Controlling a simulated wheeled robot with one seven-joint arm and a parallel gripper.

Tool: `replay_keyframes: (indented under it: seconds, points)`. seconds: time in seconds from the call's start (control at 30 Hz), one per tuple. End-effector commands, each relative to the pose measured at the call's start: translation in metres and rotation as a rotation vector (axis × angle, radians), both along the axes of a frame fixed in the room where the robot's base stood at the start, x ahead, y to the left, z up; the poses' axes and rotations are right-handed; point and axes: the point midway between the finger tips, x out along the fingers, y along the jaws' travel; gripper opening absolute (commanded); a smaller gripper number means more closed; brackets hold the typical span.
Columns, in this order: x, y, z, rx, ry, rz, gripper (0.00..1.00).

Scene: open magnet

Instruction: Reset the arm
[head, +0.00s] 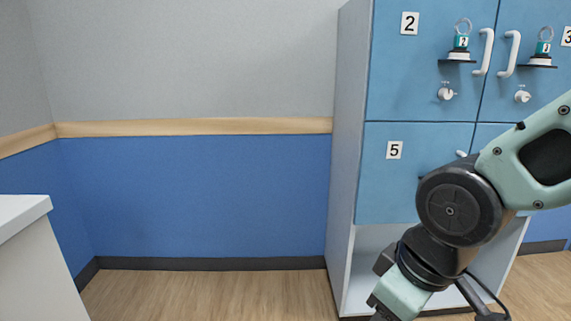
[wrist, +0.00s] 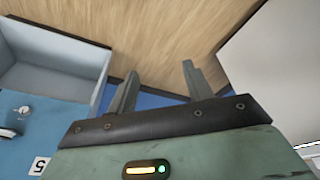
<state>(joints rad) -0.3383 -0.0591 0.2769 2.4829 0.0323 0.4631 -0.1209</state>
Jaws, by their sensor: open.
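My arm (head: 462,205) reaches in from the right in the head view and bends downward in front of the blue lockers. My gripper's fingertips are out of the head view, below its bottom edge. In the wrist view my gripper (wrist: 158,82) is open, with its two grey fingers apart and nothing between them. Wood floor and a strip of blue wall show beyond the fingers.
Blue lockers (head: 420,80) stand at the right, with white handles, locks and number labels. A label 5 (head: 394,150) also shows in the wrist view (wrist: 40,166). A white counter (head: 35,255) stands at the left. Wood floor (head: 200,295) between is clear.

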Motion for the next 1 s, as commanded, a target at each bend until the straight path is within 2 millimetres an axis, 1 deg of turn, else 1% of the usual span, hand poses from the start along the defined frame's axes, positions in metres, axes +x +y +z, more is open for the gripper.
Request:
replay_keyframes:
  seconds: [0.03, 0.1, 0.17, 0.2, 0.3, 0.37, 0.57, 0.7, 0.8, 0.9, 1.0]
  points:
    - [-0.022, 0.002, -0.004, -0.017, 0.050, -0.002, 0.51]
    - [-0.052, 0.001, -0.008, -0.044, 0.121, -0.015, 0.51]
    - [-0.077, -0.001, -0.012, -0.074, 0.180, -0.025, 0.51]
    - [-0.093, -0.003, -0.014, -0.095, 0.215, -0.029, 0.51]
    - [-0.090, -0.003, 0.016, -0.091, 0.214, -0.038, 0.51]
    - [-0.090, -0.003, 0.028, -0.090, 0.214, -0.037, 0.51]
    - [-0.089, -0.003, 0.076, -0.090, 0.213, -0.037, 0.51]
    - [-0.089, -0.003, 0.120, -0.090, 0.211, -0.037, 0.51]
    - [-0.089, -0.003, 0.148, -0.090, 0.211, -0.037, 0.51]
    - [-0.089, -0.003, 0.169, -0.090, 0.212, -0.038, 0.51]
    - [-0.089, -0.003, 0.181, -0.090, 0.212, -0.038, 0.51]
